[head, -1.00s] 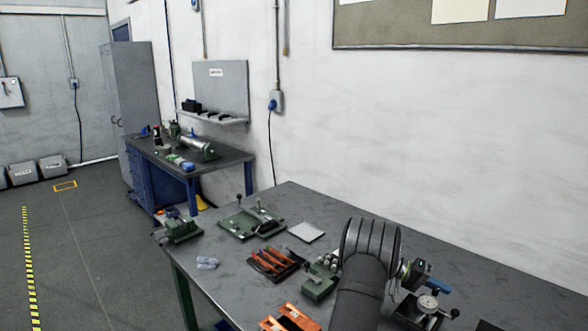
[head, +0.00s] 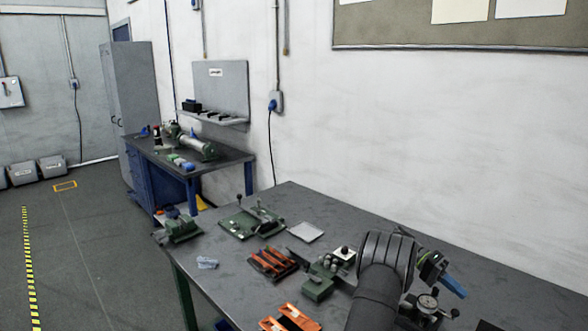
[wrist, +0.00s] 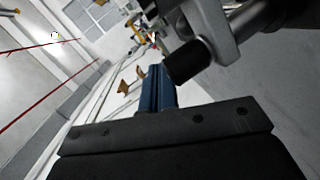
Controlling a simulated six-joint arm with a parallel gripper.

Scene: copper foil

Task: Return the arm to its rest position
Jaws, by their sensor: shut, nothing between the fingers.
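My arm rises from the bottom of the head view over the right part of the grey workbench (head: 225,285). My gripper (head: 455,286) shows past the dark arm link, with its blue fingers pointing down to the right over the bench. In the wrist view the blue fingers (wrist: 158,90) are together, with no object seen between them. How high the gripper is above the bench is hard to tell.
A dial gauge fixture (head: 427,302) stands close below my gripper. A green fixture (head: 318,287), a tray with orange-handled tools (head: 272,262), orange parts (head: 290,320) and a green-based vise plate (head: 250,220) are left of my arm. A white sheet (head: 305,232) lies farther back.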

